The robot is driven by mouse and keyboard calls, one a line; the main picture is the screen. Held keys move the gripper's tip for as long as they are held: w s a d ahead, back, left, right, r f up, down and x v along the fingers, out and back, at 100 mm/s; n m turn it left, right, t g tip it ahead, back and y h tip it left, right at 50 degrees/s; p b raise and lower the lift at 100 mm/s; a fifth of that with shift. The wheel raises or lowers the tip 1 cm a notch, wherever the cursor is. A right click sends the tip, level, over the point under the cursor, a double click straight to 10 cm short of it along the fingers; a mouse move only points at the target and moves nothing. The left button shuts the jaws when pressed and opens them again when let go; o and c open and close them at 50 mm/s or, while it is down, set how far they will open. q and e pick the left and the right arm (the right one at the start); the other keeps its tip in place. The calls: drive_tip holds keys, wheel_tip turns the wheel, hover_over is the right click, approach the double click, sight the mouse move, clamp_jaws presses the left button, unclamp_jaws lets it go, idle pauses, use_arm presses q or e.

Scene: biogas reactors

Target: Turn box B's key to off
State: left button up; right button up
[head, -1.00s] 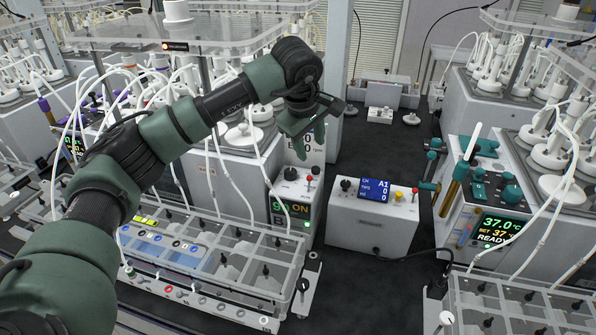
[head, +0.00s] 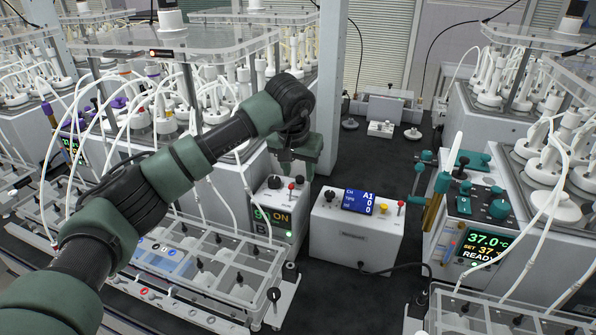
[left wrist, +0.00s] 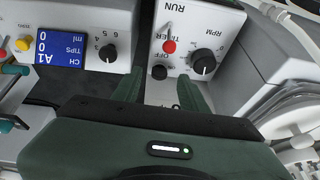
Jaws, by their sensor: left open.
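Box B (head: 262,232) is a pale box with a lit green display reading ON and a B below it, at mid-left in the head view. Its top has a black RPM dial (left wrist: 203,63), a red-tipped control (left wrist: 169,46) by the words TIMER and RUN, and a small black knob (left wrist: 160,72) by the word OFF. Which of these is the key is not clear to me. My left gripper (head: 290,168) is open just above and behind these controls. My right gripper does not show.
A white box with a blue A1 screen (head: 357,234) stands right of box B, with a dark gap between them. A clear-lidded rack (head: 215,262) lies in front of box B. A reactor with a 37.0 display (head: 487,246) stands at the right. Tubes hang around.

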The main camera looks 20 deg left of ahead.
use_arm(q)
drive_tip(key=shift+x, duration=0.85)
drive_tip(key=shift+f, duration=0.15)
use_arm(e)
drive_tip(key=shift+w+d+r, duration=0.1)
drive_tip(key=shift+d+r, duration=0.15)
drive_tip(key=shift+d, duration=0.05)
use_arm(q)
clamp_jaws()
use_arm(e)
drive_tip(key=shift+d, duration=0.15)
